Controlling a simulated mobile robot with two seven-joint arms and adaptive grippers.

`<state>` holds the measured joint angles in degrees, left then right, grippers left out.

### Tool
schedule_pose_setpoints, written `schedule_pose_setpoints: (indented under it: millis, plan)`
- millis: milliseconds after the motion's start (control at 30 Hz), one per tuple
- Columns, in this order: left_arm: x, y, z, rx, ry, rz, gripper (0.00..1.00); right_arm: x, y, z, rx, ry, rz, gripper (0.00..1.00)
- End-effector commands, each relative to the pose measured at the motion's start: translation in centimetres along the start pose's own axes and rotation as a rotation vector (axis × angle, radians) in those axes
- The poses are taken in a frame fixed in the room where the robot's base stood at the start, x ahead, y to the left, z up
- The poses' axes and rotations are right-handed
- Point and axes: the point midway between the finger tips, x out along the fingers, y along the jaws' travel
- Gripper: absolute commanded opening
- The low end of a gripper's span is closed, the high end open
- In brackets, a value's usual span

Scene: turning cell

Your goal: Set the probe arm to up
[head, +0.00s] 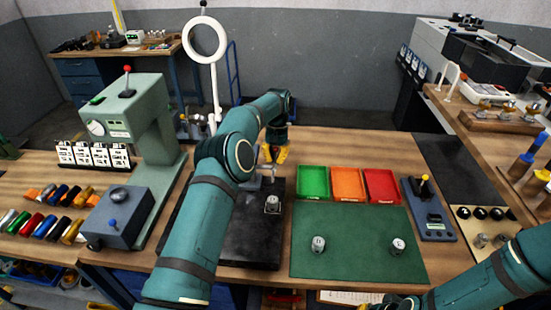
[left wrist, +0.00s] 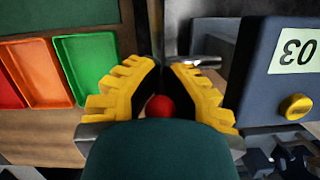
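No part plainly readable as the probe arm shows. In the left wrist view a red ball knob (left wrist: 160,106) sits between my left fingers, partly covered by the teal gripper body; I cannot tell whether they touch it. A bright metal rod (left wrist: 192,62) shows just beyond the fingertips. In the head view my left gripper (head: 275,154) points down over the back of the black plate (head: 250,240), with a gap between its yellow fingers. My arm hides much of what is below it. My right gripper (head: 392,303) is mostly cut off at the bottom edge.
Green (head: 313,183), orange (head: 348,184) and red (head: 382,186) trays stand right of the black plate, behind a green mat (head: 350,260). A dark box marked 03 (left wrist: 285,65) is close beside my left fingers. A green machine (head: 150,130) stands left.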

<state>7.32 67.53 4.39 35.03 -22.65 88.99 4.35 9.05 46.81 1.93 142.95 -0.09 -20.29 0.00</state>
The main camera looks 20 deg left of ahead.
Motion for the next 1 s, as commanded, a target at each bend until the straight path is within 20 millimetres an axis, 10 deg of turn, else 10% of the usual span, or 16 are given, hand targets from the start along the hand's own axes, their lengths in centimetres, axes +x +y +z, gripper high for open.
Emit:
schedule_pose_setpoints:
  millis: [200, 333, 733, 1000]
  plan:
    - [0.2, 0.1, 0.1, 0.002, -0.006, 0.001, 0.00, 0.0, 0.0, 0.0, 0.000, 0.000, 0.000, 0.00]
    - [0.1, 0.1, 0.1, 0.002, -0.005, 0.001, 0.38, 0.0, 0.0, 0.0, 0.000, 0.000, 0.000, 0.00]
    - [-0.7, 0.1, 0.1, 0.000, 0.002, 0.000, 0.38, 0.0, 0.0, 0.0, 0.000, 0.000, 0.000, 0.00]
    - [-5.4, 0.2, 1.2, 0.001, 0.004, 0.000, 0.38, 0.0, 0.0, 0.0, 0.000, 0.000, 0.000, 0.00]
